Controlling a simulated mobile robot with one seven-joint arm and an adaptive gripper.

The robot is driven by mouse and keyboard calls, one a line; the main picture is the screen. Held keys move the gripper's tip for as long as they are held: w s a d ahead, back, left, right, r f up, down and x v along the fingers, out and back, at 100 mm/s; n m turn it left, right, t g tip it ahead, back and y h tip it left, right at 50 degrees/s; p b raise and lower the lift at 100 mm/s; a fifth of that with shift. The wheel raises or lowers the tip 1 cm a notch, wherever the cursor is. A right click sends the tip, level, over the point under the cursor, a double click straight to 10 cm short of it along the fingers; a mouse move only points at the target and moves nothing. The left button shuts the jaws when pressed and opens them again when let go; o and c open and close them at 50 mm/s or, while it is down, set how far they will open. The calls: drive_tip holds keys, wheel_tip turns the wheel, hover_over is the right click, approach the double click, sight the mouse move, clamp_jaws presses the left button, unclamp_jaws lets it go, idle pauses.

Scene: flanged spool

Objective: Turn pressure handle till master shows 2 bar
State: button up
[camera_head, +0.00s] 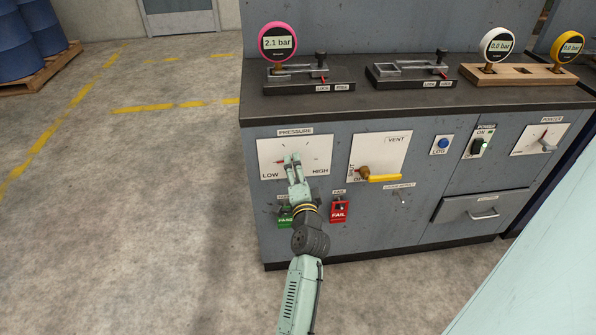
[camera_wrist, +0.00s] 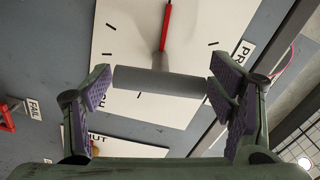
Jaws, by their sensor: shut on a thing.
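The pressure handle is a grey bar (camera_wrist: 158,84) over a white dial plate (camera_head: 318,146) marked LOW and HIGH. In the wrist view its ends lie between the purple pads of my gripper (camera_wrist: 160,90), which is shut on it. The red pointer (camera_wrist: 166,28) points up there; in the head view the pointer (camera_head: 280,161) points left, on the LOW side. My gripper (camera_head: 293,163) hides most of the handle in the head view. A pink-rimmed gauge (camera_head: 278,43) on the bench top reads 2.1 bar; I see no master label.
A white gauge (camera_head: 497,46) and a yellow gauge (camera_head: 567,47) read 0.0 bar on a wooden stand (camera_head: 515,78). A yellow vent lever (camera_head: 385,178) is right of the dial. Green and red PASS (camera_head: 285,217) and FAIL (camera_head: 339,211) signs are below.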

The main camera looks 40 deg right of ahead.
drive_tip(key=shift+r, duration=0.1)
drive_tip(key=o, duration=1.1)
drive_tip(key=v, duration=1.2)
